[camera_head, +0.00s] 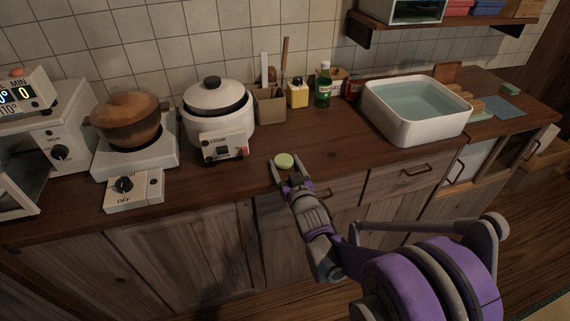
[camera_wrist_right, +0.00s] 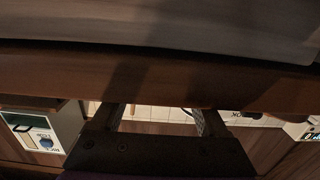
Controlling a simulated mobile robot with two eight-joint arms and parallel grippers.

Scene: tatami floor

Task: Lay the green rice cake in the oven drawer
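The green rice cake (camera_head: 284,160) is a small pale green disc on the wooden counter near its front edge. My right gripper (camera_head: 285,164) is open, with one finger on each side of the cake in the head view; I cannot tell whether they touch it. In the right wrist view the two fingers of the right gripper (camera_wrist_right: 163,118) are spread, and I cannot make out the cake there. A white oven (camera_head: 62,140) with a knob and a lit display stands at the far left, partly cut off. Its drawer is not clearly visible. My left gripper is out of view.
A white rice cooker (camera_head: 217,112) and a brown pot (camera_head: 124,118) on a white stove (camera_head: 137,160) stand between the cake and the oven. A utensil box (camera_head: 270,105), bottle (camera_head: 323,86) and water-filled basin (camera_head: 415,122) stand at the back and right. Counter around the cake is clear.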

